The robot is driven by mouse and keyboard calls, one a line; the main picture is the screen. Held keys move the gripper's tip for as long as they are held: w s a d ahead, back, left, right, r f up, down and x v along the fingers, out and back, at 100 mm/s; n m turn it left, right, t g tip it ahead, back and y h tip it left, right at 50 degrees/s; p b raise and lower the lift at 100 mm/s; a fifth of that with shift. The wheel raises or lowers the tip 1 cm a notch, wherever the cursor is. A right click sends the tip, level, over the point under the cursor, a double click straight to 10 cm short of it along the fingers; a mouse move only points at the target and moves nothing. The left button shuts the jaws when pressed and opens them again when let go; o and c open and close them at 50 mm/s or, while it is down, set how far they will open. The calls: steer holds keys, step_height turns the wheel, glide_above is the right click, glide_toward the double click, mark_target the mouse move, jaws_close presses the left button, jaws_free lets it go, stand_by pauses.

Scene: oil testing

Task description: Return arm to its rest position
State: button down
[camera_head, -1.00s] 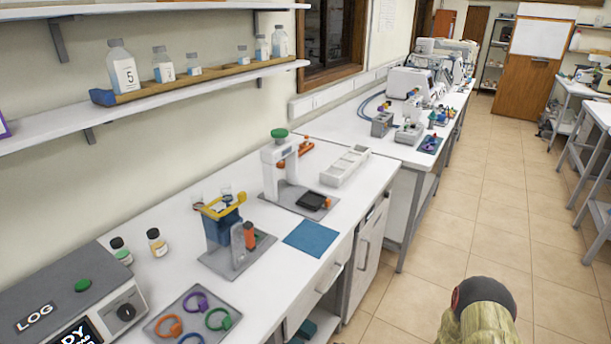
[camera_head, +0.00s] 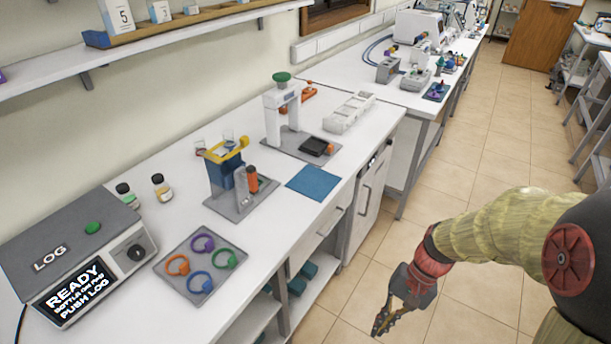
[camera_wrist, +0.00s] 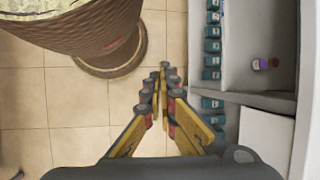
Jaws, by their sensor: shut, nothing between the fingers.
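My gripper (camera_head: 381,322) hangs at the end of my arm over the tiled floor, to the right of the bench, in the head view. It points downward and is clear of the bench and everything on it. In the wrist view its two yellow and dark fingers (camera_wrist: 164,75) come together at the tips with nothing between them. Floor tiles show beneath them. My arm reaches in from the right side of the head view, bent at the elbow.
The white bench (camera_head: 270,235) carries a LOG box (camera_head: 75,250), a tray of coloured rings (camera_head: 201,287), a blue mat (camera_head: 314,183) and small vials. Open shelving (camera_wrist: 262,45) with several teal items lies right of the gripper in the wrist view. The floor (camera_head: 425,185) beside the bench is clear.

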steer(key=s+r+n+t+h, duration=0.2)
steer(key=r+n+t, duration=0.1)
steer(key=r, duration=0.8)
steer(key=s+r+n+t+h, duration=0.2)
steer(key=r+t, duration=0.3)
steer(key=r, duration=0.5)
steer(key=shift+d+r+n, duration=0.4)
steer(key=shift+d, duration=0.05)
steer(key=shift+s, duration=0.1)
